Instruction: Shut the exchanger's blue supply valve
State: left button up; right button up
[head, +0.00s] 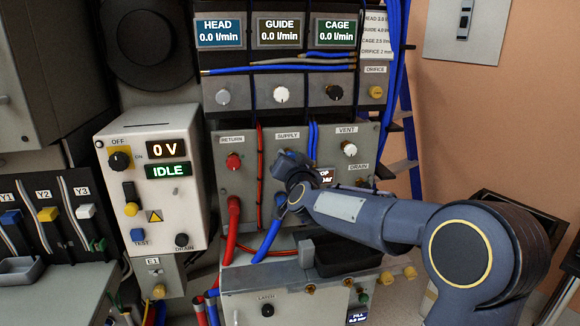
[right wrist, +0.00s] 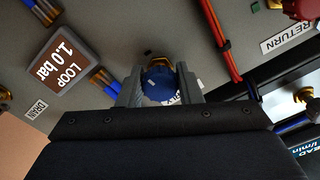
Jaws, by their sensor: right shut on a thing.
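The blue supply valve knob (right wrist: 158,86) shows in the right wrist view, between the two fingers of my right gripper (right wrist: 158,72), which is shut on it. A brass fitting sits behind the knob. In the head view my right gripper (head: 287,172) reaches in from the right to the panel under the SUPPLY label (head: 287,136) and hides the knob. The knob's turn angle cannot be told. The LOOP display (right wrist: 66,56) reads 1.0 bar. My left gripper is in neither view.
The red return knob (head: 233,161) is left of my gripper, the white vent knob (head: 349,149) right. A red hose (head: 233,218) and blue hose (head: 270,243) run below. The HEAD (head: 218,32), GUIDE and CAGE displays read 0.0 l/min. The power box (head: 150,190) shows 0 V, IDLE.

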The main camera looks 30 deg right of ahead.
jog(key=shift+f+m+b, duration=0.1)
jog(key=shift+m+b, duration=0.2)
jog(key=shift+m, duration=0.6)
jog(key=o, duration=1)
jog(key=v, duration=0.7)
jog(key=shift+s+a+p, duration=0.15)
jog(key=shift+s+p, duration=0.15)
jog(key=shift+s, duration=0.1)
jog(key=shift+a, duration=0.1)
